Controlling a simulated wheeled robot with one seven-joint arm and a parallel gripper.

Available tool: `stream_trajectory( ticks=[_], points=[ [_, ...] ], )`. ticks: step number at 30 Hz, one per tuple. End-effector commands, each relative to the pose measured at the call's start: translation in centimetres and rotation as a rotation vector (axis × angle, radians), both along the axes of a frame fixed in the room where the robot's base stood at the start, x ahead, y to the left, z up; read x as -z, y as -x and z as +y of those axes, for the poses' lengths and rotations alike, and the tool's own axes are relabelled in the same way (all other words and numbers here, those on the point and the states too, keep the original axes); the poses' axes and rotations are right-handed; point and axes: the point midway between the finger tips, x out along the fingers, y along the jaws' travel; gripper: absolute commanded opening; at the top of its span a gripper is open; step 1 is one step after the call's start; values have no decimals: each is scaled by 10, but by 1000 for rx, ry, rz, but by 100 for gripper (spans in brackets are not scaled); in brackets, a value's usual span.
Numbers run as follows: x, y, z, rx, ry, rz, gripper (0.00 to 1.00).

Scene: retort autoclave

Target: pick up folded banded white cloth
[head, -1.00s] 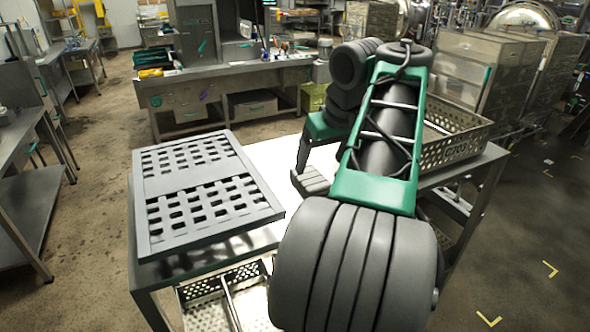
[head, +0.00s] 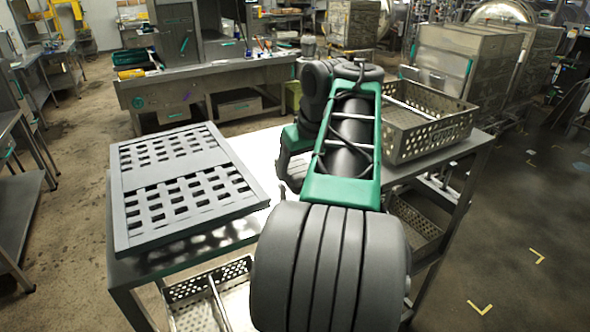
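No folded banded white cloth can be made out in the head view. My arm reaches out over the steel table (head: 262,150) and covers part of its middle. My gripper (head: 292,172) is almost wholly hidden behind my forearm; only a dark grey part of the hand shows at the forearm's left side, above the tabletop. Its fingertips and anything between them are hidden, so I cannot tell whether it is open or shut.
A grey slotted panel (head: 178,170) lies on the table's left part. A perforated metal basket (head: 432,128) stands at its right back. More perforated baskets (head: 205,285) sit on the lower shelf. A workbench (head: 205,85) stands behind, and steel cabinets (head: 450,65) at the right back.

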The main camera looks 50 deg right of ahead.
Motion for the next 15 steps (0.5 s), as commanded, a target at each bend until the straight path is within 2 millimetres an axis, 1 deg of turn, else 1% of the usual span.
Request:
stream_trajectory(
  ticks=[1,2,15],
  points=[
    [0,0,0,0,0,0,67],
    [0,0,0,-1,0,0,65],
    [0,0,0,-1,-1,0,29]
  ],
)
